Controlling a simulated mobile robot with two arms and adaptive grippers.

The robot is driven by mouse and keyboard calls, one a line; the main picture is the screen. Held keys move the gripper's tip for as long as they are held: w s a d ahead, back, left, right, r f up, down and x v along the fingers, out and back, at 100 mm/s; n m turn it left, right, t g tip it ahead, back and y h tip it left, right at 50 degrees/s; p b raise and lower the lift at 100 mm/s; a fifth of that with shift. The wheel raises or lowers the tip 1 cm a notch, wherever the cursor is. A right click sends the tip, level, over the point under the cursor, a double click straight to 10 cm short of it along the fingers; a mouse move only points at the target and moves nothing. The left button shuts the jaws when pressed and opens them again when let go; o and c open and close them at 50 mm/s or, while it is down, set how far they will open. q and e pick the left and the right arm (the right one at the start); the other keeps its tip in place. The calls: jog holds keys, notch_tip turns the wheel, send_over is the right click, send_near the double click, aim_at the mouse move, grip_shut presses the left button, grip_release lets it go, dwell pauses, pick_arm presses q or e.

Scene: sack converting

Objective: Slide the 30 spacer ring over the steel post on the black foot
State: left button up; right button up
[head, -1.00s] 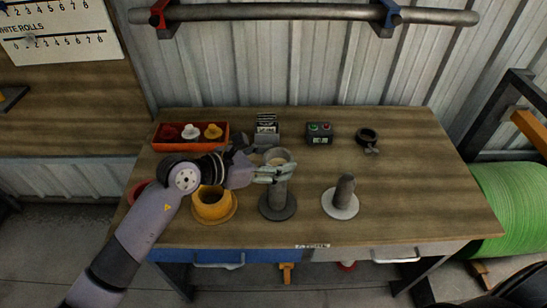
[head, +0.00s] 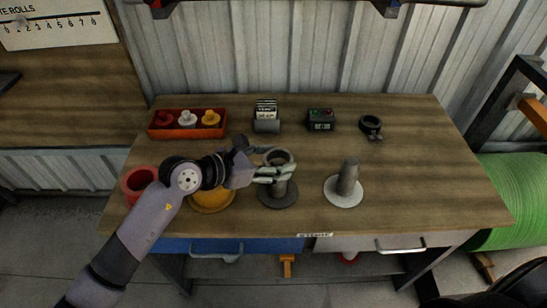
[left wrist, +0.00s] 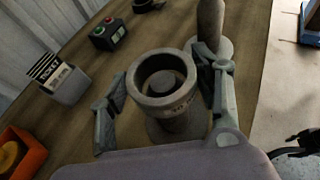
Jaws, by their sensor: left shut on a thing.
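The grey spacer ring (head: 279,156) is held in my left gripper (head: 272,170) above the black foot (head: 278,198). In the left wrist view the ring (left wrist: 143,98) sits between the two fingers, with small unreadable marking on its side. The grey steel post (head: 281,186) stands upright on the black foot, below the ring. In the left wrist view the round top of the post (left wrist: 167,83) shows inside the ring's opening. I cannot tell how far the ring is down over the post.
A second grey post on a pale foot (head: 344,190) stands close to the right. A yellow flanged piece (head: 211,200) and a red ring (head: 138,184) lie left, partly behind my arm. An orange tray (head: 187,133), card holder (head: 266,125), button box (head: 320,120) and black clamp (head: 370,127) line the back.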

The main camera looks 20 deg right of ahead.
pick_arm(q)
jog(key=shift+f+b, duration=0.8)
jog(key=shift+f, duration=0.3)
jog(key=shift+f+b, duration=1.95)
jog(key=shift+f, duration=0.55)
jog(key=o, duration=1.4)
jog(key=shift+c, duration=0.2)
jog(key=shift+o, duration=1.3)
jog(key=shift+f, duration=0.15)
